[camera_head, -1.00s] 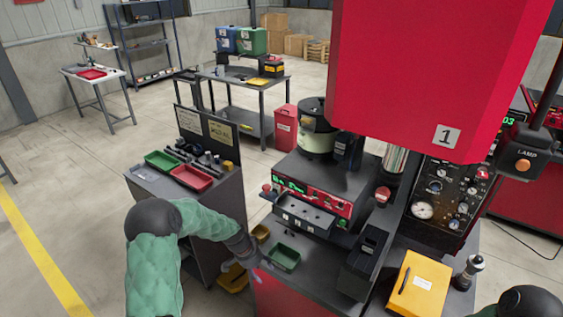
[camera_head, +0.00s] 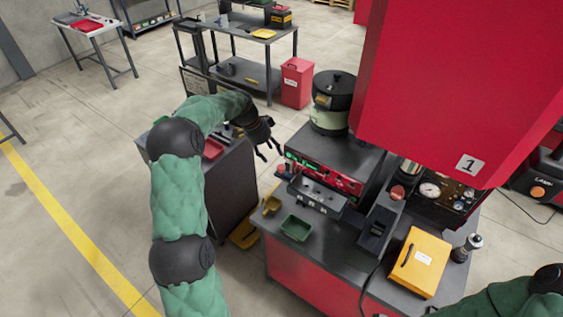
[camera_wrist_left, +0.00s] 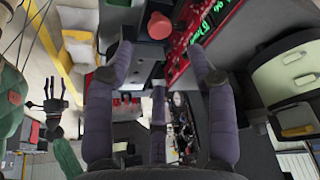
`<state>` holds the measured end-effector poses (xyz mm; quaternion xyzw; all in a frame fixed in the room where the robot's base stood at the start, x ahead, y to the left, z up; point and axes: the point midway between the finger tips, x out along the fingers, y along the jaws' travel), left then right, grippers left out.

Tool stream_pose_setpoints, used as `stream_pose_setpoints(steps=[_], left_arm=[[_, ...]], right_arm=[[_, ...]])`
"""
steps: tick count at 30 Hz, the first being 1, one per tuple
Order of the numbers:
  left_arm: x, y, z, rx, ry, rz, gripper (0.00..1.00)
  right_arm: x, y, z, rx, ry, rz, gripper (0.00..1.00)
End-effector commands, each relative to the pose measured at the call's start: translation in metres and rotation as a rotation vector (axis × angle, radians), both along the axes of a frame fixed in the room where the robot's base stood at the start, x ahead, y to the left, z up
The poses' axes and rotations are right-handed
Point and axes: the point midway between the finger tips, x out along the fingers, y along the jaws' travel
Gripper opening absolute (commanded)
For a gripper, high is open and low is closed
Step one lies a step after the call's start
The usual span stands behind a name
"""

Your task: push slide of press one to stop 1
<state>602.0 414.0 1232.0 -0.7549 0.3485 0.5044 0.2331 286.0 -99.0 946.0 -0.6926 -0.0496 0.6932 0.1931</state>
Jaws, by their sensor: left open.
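Press one (camera_head: 455,95) is the big red machine labelled 1. Below its head, in front of the red control panel (camera_head: 325,178), is a dark grey ledge with small white number plates (camera_head: 318,197). I cannot make out a slide or its position for certain. My left gripper (camera_head: 270,150) is open and empty, in the air left of the panel. In the left wrist view its fingers (camera_wrist_left: 160,75) are spread, with a red knob (camera_wrist_left: 160,25) and the panel's green digits beyond. My right gripper (camera_wrist_left: 55,95) shows small in the left wrist view, fingers apart, apparently empty.
A green tray (camera_head: 296,228) and a yellow tray (camera_head: 272,205) sit at the press table's left front. A yellow box (camera_head: 418,262) lies at right. A round feeder bowl (camera_head: 333,100) stands behind the panel. A grey cabinet (camera_head: 232,190) is beside the left arm.

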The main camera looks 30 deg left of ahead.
Motion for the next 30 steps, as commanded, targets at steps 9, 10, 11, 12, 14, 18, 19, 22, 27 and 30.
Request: stream_pose_setpoints(steps=[9, 10, 11, 12, 14, 18, 19, 22, 27, 30], left_arm=[[0.013, -0.018, -0.052, -0.001, 0.003, 0.000, 0.56], [0.014, -0.019, -0.056, -0.002, 0.004, -0.001, 0.56], [0.015, -0.020, -0.060, -0.001, 0.002, 0.000, 0.56], [0.017, -0.021, -0.064, 0.000, 0.002, 0.001, 0.56], [0.019, -0.023, -0.070, -0.001, 0.002, 0.000, 0.56], [0.021, -0.025, -0.078, 0.000, 0.000, 0.001, 0.56], [0.021, -0.026, -0.079, 0.000, 0.000, 0.001, 0.56], [0.022, -0.026, -0.081, 0.000, 0.000, 0.001, 0.56], [0.022, -0.026, -0.081, 0.000, 0.000, 0.001, 0.56], [0.022, -0.026, -0.081, 0.000, 0.000, 0.001, 0.36]], right_arm=[[0.000, 0.000, 0.010, 0.000, 0.000, 0.000, 0.56], [0.000, 0.000, 0.011, 0.000, 0.000, 0.000, 0.56], [0.000, 0.000, 0.011, 0.000, 0.000, 0.000, 0.56], [0.000, 0.000, 0.012, 0.000, 0.000, 0.000, 0.56], [0.000, 0.000, 0.013, 0.000, 0.000, 0.000, 0.56], [0.000, 0.000, 0.014, 0.000, -0.001, 0.000, 0.56], [0.000, 0.000, 0.014, 0.000, -0.001, 0.000, 0.56], [0.000, 0.000, 0.014, 0.000, -0.001, 0.000, 0.56], [0.000, 0.000, 0.014, 0.000, 0.000, 0.000, 0.56], [0.000, 0.000, 0.014, 0.000, 0.000, 0.000, 0.56]])
